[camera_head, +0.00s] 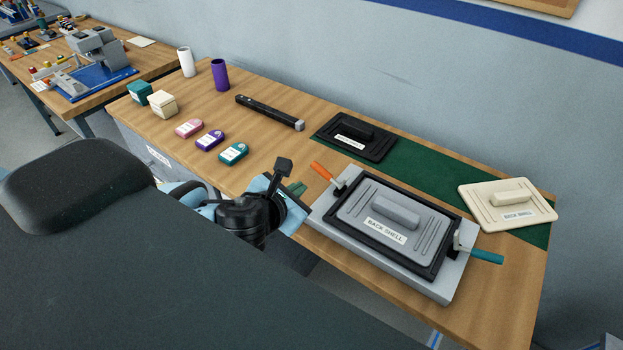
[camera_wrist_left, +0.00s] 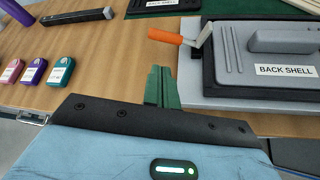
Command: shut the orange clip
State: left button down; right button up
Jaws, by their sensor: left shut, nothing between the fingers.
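The orange clip (camera_head: 326,172) is mounted at the left edge of the grey fixture (camera_head: 440,292). Its handle points outward and up to the left, away from the grey back shell (camera_head: 355,204). The orange clip (camera_wrist_left: 166,37) also shows in the left wrist view, with its metal bracket beside the shell's black frame. My left gripper (camera_head: 299,187) is just in front of and below the clip, left of the fixture. Its green fingers (camera_wrist_left: 160,74) are shut together and empty, apart from the handle. My right gripper is not in view.
A teal clip (camera_head: 486,257) sticks out on the fixture's right side. A black shell (camera_head: 353,138) and a cream shell (camera_head: 507,206) lie on the green mat (camera_head: 425,172) behind. The table's front strip left of the fixture is clear.

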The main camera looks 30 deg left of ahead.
pick_arm(q)
jog(key=x, duration=0.8)
jog(key=shift+w+f, duration=0.15)
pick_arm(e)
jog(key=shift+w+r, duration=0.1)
pick_arm(q)
jog(key=shift+a, duration=0.1)
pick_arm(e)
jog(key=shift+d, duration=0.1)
pick_arm(q)
jog(key=shift+d, duration=0.2)
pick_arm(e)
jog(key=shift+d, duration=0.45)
pick_arm(q)
jog(key=shift+a+r, duration=0.1)
jog(key=shift+r, duration=0.2)
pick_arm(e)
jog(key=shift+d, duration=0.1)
